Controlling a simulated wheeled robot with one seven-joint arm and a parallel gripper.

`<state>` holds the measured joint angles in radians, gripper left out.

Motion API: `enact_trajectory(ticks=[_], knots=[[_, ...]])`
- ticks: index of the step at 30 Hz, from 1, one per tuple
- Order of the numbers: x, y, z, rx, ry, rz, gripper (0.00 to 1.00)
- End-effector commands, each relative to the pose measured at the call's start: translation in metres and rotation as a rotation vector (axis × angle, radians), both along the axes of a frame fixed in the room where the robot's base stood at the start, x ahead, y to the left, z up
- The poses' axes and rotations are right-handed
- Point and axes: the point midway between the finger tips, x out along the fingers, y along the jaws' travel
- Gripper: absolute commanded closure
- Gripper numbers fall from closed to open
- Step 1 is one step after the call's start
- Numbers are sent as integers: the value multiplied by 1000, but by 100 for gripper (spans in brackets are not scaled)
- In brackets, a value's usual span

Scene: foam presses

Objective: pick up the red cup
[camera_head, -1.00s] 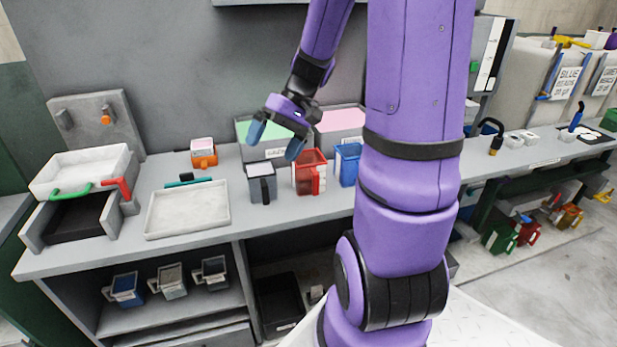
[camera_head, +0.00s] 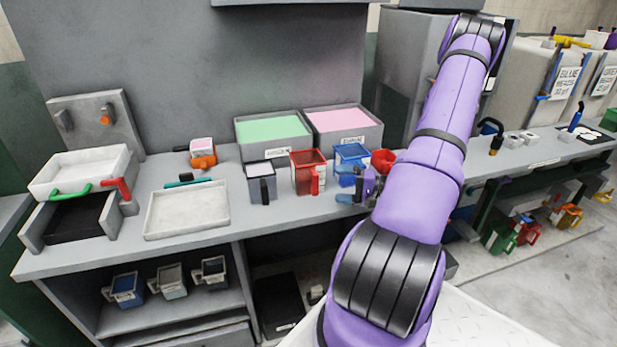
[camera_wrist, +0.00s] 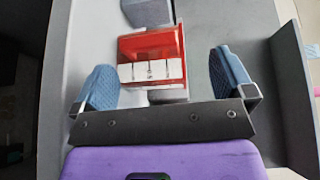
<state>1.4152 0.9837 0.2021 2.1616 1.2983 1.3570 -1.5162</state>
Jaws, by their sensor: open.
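A red measuring cup (camera_head: 308,172) with a handle stands upright on the bench, between a grey jug (camera_head: 262,184) and a blue jug (camera_head: 351,158). In the wrist view, the red cup (camera_wrist: 152,48) with a white marked label lies ahead, in the gap between the fingers. My gripper (camera_head: 347,184) is open and empty, low in front of the blue jug and to the right of the red cup. Its blue fingers show in the wrist view (camera_wrist: 162,60) on either side of the cup. No contact is visible. A second, smaller red container (camera_head: 383,160) is partly hidden by my arm.
Green (camera_head: 272,130) and pink (camera_head: 341,121) foam bins stand behind the jugs. A white tray (camera_head: 187,208) lies to the left, and a small orange-and-white container (camera_head: 202,153) is behind it. Several jugs sit on the shelf below. The bench front edge (camera_head: 290,219) is close.

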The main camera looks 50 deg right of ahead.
Motion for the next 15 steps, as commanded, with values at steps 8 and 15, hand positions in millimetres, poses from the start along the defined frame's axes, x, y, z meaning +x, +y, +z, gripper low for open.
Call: enact_trajectory(ticks=[8, 15], knots=[[-12, -17, -25, 21, -50, -119, 0], [17, -4, -25, 21, -51, -120, 0]])
